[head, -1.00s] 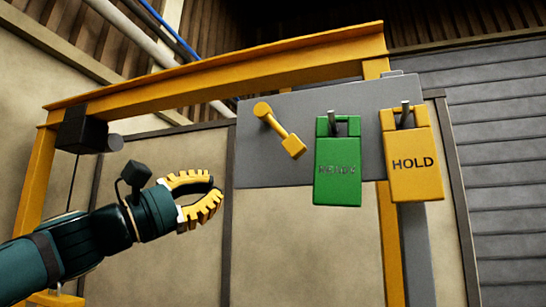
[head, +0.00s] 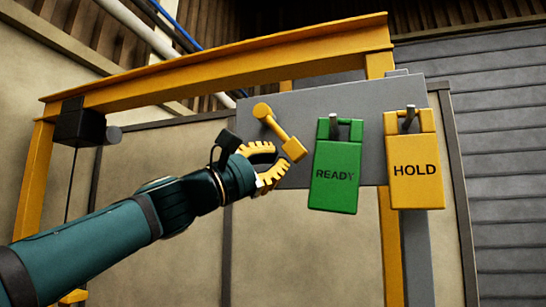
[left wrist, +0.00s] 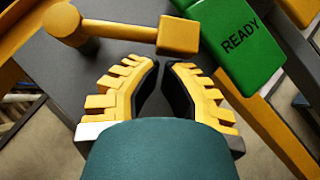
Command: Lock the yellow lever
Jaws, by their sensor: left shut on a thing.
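The yellow lever (head: 279,132) is on the grey panel, slanting from its round pivot at upper left down to a block handle (head: 294,150) at lower right. It also shows in the left wrist view (left wrist: 125,32), lying across the top. My left gripper (head: 279,161) is at the lower left of the handle, its yellow fingers curved in. In the left wrist view its fingertips (left wrist: 162,64) are close together just below the handle (left wrist: 178,35); the grip on the handle is not clearly visible. My right gripper is out of view.
A green READY tag (head: 335,178) hangs just right of the lever, and a yellow HOLD tag (head: 414,170) hangs further right. The grey panel (head: 358,100) is fixed at a yellow frame (head: 220,66). A black block (head: 80,125) hangs at the frame's left.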

